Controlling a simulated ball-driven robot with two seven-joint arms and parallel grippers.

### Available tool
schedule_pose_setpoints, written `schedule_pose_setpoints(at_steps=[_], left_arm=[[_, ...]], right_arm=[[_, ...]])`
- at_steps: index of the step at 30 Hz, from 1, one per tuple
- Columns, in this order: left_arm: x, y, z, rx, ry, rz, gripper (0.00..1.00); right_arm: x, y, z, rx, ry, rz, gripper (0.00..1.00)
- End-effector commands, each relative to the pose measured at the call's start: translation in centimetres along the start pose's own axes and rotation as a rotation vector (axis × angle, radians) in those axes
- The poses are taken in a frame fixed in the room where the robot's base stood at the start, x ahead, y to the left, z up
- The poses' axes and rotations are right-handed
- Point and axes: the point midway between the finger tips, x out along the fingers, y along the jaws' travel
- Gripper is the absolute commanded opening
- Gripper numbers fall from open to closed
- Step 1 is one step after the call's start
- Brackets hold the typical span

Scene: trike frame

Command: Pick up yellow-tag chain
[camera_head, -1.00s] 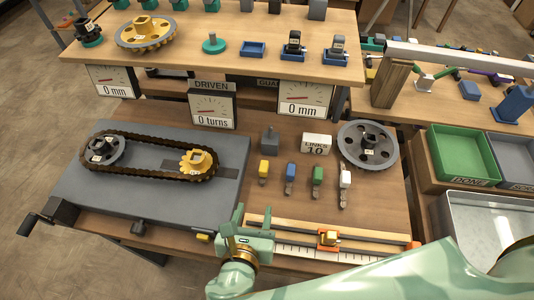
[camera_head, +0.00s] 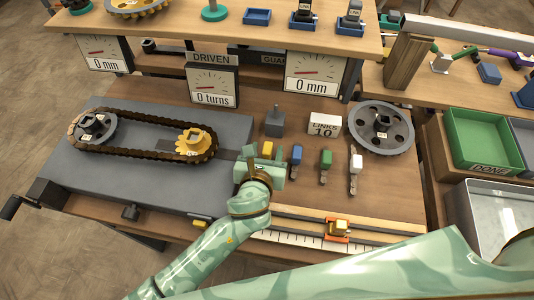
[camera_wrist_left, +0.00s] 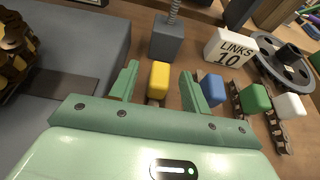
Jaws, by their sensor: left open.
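The yellow-tag chain lies on the wooden bench, and its yellow tag (camera_head: 267,148) shows just beyond my left gripper (camera_head: 266,158). In the left wrist view, the yellow tag (camera_wrist_left: 159,76) stands between the two green fingers of my left gripper (camera_wrist_left: 158,86). There is a gap on each side of the tag. The gripper is open and holds nothing. A short piece of dark chain shows below the tag, and the rest is hidden behind the gripper body. My right gripper is not in view.
To the right lie chains with a blue tag (camera_head: 297,150), a green tag (camera_head: 326,157) and a white tag (camera_head: 356,161). A grey block (camera_head: 274,124) stands behind the yellow tag, near the LINKS 10 sign (camera_head: 324,125). The grey plate (camera_head: 100,181) with chain and sprockets is left.

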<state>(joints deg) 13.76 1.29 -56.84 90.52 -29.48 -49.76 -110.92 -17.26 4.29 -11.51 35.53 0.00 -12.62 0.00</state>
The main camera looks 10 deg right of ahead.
Motion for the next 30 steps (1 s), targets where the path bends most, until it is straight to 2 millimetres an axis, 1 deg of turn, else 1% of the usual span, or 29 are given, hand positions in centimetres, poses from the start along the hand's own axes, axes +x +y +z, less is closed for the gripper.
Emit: schedule_pose_setpoints(at_steps=[1, 3, 10, 11, 12, 14, 15, 16, 23, 25, 28, 30], left_arm=[[0.8, -0.1, -0.2, -0.002, 0.001, -0.001, 0.47], [1.3, 0.0, -0.1, 0.0, 0.001, 0.0, 0.47], [1.4, 0.0, 0.1, 0.0, 0.0, 0.0, 0.47], [1.4, 0.0, 0.1, 0.0, 0.0, 0.0, 0.42], [1.4, 0.0, 0.1, 0.0, 0.0, 0.0, 0.31], [1.4, 0.0, 0.1, 0.0, 0.0, 0.0, 0.14], [1.4, 0.0, 0.1, 0.0, 0.0, 0.0, 0.03], [1.4, 0.0, 0.1, 0.0, 0.0, -0.001, 0.0], [1.4, -0.1, 0.1, 0.0, 0.0, -0.001, 0.0], [1.2, -0.1, 0.4, 0.001, -0.002, -0.001, 0.0], [0.6, -0.1, 1.9, 0.001, -0.004, -0.001, 0.0], [0.0, -0.1, 3.5, 0.001, -0.006, -0.001, 0.0]], right_arm=[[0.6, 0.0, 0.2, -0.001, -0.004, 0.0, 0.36], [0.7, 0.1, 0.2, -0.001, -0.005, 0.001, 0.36], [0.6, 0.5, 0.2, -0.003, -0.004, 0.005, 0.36], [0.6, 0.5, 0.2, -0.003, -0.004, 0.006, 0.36], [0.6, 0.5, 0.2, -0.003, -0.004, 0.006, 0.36], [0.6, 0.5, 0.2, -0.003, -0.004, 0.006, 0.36], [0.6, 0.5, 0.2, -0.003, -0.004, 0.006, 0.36], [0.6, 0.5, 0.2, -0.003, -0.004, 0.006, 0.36], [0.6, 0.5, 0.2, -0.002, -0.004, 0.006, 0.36], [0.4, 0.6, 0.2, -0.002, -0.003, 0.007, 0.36], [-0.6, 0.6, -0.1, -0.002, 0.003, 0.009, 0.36], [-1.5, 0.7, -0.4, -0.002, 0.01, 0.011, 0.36]])
